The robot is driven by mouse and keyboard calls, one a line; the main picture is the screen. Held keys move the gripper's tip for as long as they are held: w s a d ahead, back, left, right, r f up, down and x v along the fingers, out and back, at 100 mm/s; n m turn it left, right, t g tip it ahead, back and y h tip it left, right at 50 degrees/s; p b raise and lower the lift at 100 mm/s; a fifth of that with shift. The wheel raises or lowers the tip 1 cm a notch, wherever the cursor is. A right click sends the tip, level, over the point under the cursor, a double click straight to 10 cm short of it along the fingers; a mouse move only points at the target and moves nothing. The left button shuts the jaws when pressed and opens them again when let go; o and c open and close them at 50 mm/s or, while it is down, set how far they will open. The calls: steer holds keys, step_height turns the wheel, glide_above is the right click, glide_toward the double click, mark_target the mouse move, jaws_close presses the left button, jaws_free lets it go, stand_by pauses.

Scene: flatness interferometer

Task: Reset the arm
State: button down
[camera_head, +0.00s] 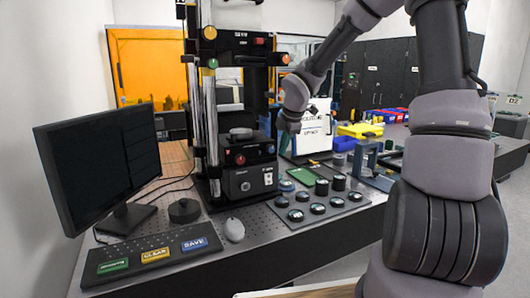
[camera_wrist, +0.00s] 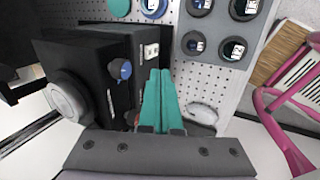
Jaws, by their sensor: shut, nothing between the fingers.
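My arm reaches in from the upper right of the head view, its end near the white box behind the bench. My gripper (camera_wrist: 160,74) shows in the wrist view as two teal fingers lying together, shut and empty. They are over the perforated plate, beside a black instrument housing with a blue knob (camera_wrist: 120,69) and a silver disc (camera_wrist: 67,98). I cannot make out the fingers in the head view. The interferometer (camera_head: 240,150) is a tall black instrument with steel columns, and it stands at the left of my arm's end.
A monitor (camera_head: 97,160) and a panel with green, yellow and blue keys (camera_head: 153,255) are at left. A mouse (camera_head: 234,230) lies near the bench edge. Several round pieces sit on a grey tray (camera_head: 302,222). A pink frame (camera_wrist: 285,130) shows at right in the wrist view.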

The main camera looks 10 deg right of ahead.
steer(key=s+d+r+m, duration=0.2)
steer(key=s+r+m, duration=0.4)
steer(key=s+m, duration=0.2)
steer(key=s+d+r+m+t, duration=0.1)
steer(key=s+d+r+m, duration=0.1)
steer(key=s+r+m, duration=0.4)
steer(key=s+d+r+m+t+y, duration=0.1)
steer(key=s+d+r+m, duration=0.1)
steer(key=s+r+m, duration=0.4)
steer(key=s+m, duration=0.5)
steer(key=s, duration=0.3)
steer(key=shift+s, duration=0.25)
